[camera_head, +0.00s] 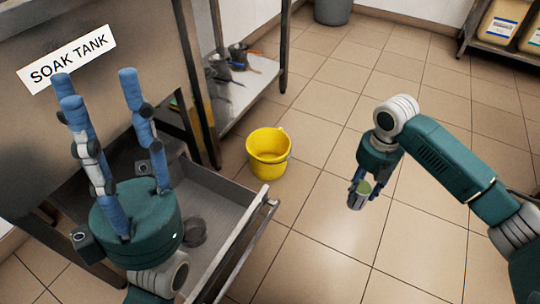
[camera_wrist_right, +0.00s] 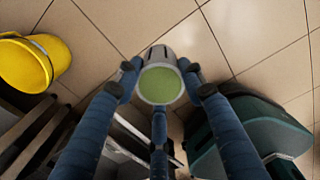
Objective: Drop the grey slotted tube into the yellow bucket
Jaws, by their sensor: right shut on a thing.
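The grey slotted tube (camera_head: 355,201) is held at the fingertips of my right gripper (camera_head: 362,188), above the tiled floor. In the right wrist view the tube (camera_wrist_right: 158,54) sits between the blue fingers, its round face pale green; its slots are not clear. The yellow bucket (camera_head: 268,170) stands upright on the floor, left of my right gripper and apart from it; its visible inside looks empty. The bucket (camera_wrist_right: 28,66) also shows at the left edge of the right wrist view. My left gripper (camera_head: 99,88) is open and empty, fingers pointing up, before the soak tank.
The steel soak tank (camera_head: 95,35) stands at the left, with a pulled-out grey drawer (camera_head: 232,206) below holding a dark round item (camera_head: 195,231). A low shelf (camera_head: 242,92) with pots is behind the bucket. The floor between bucket and right gripper is clear.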

